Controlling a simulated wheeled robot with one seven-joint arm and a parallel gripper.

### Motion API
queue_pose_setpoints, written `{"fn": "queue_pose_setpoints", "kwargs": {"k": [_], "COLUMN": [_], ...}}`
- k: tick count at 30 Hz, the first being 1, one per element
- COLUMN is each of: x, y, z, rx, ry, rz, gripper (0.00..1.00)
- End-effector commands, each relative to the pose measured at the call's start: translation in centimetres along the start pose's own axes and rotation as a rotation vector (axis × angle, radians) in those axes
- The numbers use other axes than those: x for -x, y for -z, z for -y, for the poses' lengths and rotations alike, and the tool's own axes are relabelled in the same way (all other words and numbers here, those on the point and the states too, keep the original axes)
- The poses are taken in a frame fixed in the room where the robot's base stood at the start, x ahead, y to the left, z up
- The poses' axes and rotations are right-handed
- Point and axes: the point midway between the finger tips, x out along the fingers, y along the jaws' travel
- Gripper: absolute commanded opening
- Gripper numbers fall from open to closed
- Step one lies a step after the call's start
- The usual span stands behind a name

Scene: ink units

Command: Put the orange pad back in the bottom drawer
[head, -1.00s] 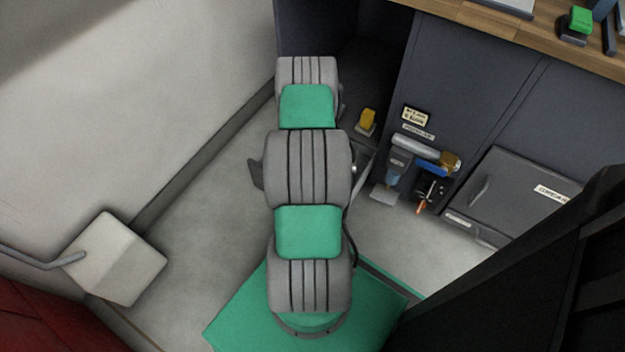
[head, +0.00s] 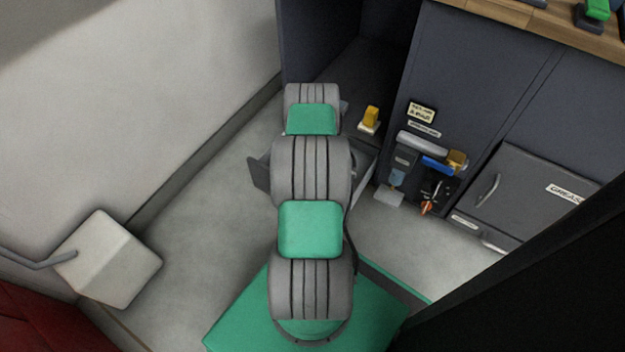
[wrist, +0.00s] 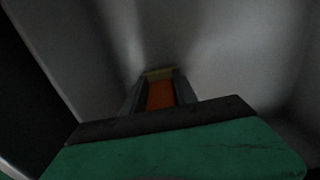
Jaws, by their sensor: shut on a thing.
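The orange pad (wrist: 161,96) shows in the wrist view between the two fingers of my gripper (wrist: 159,78), which is shut on it. Grey surfaces (wrist: 230,60) surround the fingers on several sides, like the inside of a drawer. I cannot tell whether the pad touches the floor of it. In the head view an open drawer (head: 363,162) sticks out low from the dark cabinet, partly behind my arm. My arm hides the gripper, the pad and most of the drawer there.
A yellow item (head: 371,116) stands by the cabinet's edge. A panel with a grey cylinder (head: 422,144) and blue and orange fittings is right of the drawer. A labelled grey door (head: 530,190) is further right. A pale block (head: 108,258) is at left. The floor between is clear.

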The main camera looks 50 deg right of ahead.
Motion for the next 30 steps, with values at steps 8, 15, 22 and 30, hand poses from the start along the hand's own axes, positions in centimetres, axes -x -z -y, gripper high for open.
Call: {"fn": "queue_pose_setpoints", "kwargs": {"k": [8,15,22,30], "x": [0.0,0.1,3.7,10.5], "y": [0.0,0.0,-0.1,0.0], "z": [0.0,0.0,0.1,0.1], "rx": [0.0,0.0,0.0,0.0], "ry": [0.0,0.0,0.003,0.002], "rz": [0.0,0.0,0.002,0.001], "gripper": [0.55,0.56,0.56,0.56]}}
